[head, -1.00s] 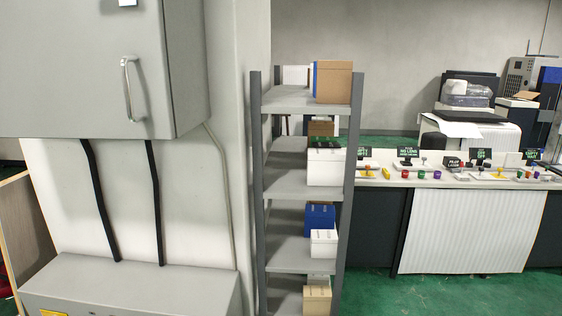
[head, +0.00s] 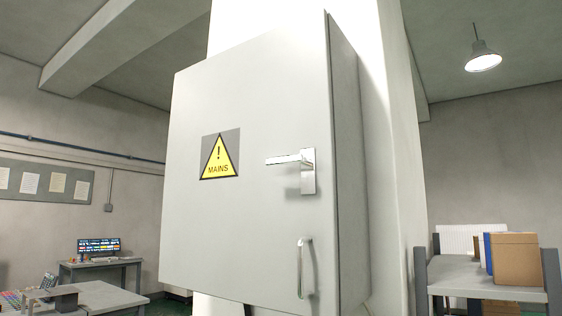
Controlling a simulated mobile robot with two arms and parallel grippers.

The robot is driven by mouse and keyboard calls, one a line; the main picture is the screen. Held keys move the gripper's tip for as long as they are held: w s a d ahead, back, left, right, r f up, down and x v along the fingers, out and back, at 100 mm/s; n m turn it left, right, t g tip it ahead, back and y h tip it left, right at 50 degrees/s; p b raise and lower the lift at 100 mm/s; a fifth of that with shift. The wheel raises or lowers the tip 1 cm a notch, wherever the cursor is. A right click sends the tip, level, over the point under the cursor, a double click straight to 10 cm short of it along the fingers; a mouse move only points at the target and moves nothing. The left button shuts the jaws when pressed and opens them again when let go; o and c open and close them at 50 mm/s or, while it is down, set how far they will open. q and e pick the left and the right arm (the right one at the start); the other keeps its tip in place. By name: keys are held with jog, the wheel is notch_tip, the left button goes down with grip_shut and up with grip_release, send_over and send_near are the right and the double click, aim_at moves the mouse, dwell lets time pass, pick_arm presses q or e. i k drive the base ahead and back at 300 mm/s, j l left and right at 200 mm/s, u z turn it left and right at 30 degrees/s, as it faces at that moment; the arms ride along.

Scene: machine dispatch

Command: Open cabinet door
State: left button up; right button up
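The grey cabinet (head: 265,235) is mounted on a white pillar in the middle of the head view. Its door is shut and faces me at a slight angle. A yellow triangular MAINS warning sign (head: 219,157) is on the door. A silver lever handle (head: 292,160) sits near the door's right edge, its lever pointing left, level. Below it is a vertical silver pull handle (head: 302,268). Neither of my grippers shows in the head view.
A desk with a lit monitor (head: 99,246) and a nearer table (head: 105,299) are at the lower left. A lamp (head: 483,59) hangs at the upper right.

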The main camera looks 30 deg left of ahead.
aim_at(237, 227)
jog(key=u, duration=1.25)
jog(key=k+j+u, duration=0.15)
jog(key=u, duration=0.3)
